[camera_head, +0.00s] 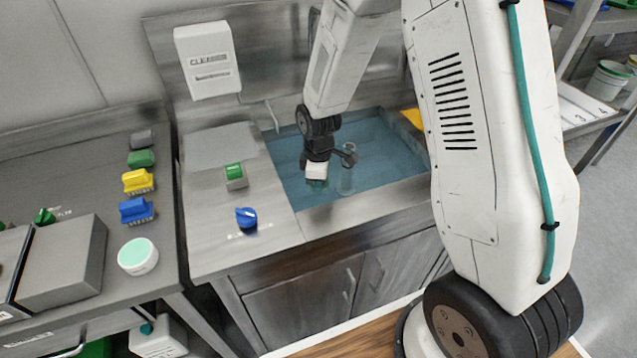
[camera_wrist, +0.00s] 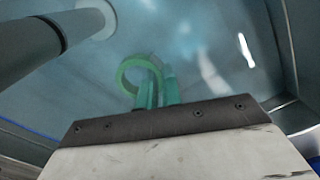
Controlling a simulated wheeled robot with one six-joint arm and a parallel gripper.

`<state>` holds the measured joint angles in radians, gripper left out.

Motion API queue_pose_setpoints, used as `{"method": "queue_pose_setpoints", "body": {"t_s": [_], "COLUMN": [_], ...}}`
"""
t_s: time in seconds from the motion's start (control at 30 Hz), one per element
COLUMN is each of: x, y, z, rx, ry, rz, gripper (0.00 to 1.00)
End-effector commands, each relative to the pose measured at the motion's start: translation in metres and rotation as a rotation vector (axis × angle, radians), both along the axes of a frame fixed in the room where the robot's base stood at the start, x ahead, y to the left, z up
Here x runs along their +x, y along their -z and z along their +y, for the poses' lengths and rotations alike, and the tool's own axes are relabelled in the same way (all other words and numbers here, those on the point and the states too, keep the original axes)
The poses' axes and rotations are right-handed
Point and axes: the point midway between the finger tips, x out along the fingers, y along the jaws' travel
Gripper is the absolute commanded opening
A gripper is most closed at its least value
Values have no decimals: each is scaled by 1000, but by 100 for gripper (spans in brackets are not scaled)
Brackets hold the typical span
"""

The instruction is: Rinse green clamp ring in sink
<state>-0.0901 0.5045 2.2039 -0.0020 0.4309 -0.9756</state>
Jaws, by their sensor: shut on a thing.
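The green clamp ring (camera_wrist: 128,72) shows in the wrist view, standing out just beyond the teal fingertips of my gripper (camera_wrist: 158,90). My gripper is shut on it. In the head view my gripper (camera_head: 317,181) hangs over and within the sink (camera_head: 310,210), at its left part. The ring is too small or hidden to make out there. The sink basin looks blue, as if holding water. A grey upright pipe (camera_head: 347,172) stands close to the right of my gripper, and a dark pipe (camera_wrist: 40,42) shows at the upper left of the wrist view.
Left of the sink, the steel counter holds a green-topped block (camera_head: 235,177) and a blue knob (camera_head: 246,218). A white cleaner dispenser (camera_head: 208,60) hangs on the wall. Blue (camera_head: 136,211) and yellow (camera_head: 138,182) brushes and a round tub (camera_head: 138,256) stand on the left bench.

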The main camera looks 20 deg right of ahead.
Motion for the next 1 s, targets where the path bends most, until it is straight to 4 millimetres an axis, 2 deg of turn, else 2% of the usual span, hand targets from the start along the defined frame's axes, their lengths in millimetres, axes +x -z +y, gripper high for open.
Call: {"method": "queue_pose_setpoints", "body": {"t_s": [0.17, 1.0], "x": [2, 2], "y": [-3, -62], "z": [0, 0], "rx": [0, 0], "ry": [0, 0], "rz": [-1, -1], "gripper": [0, 0]}}
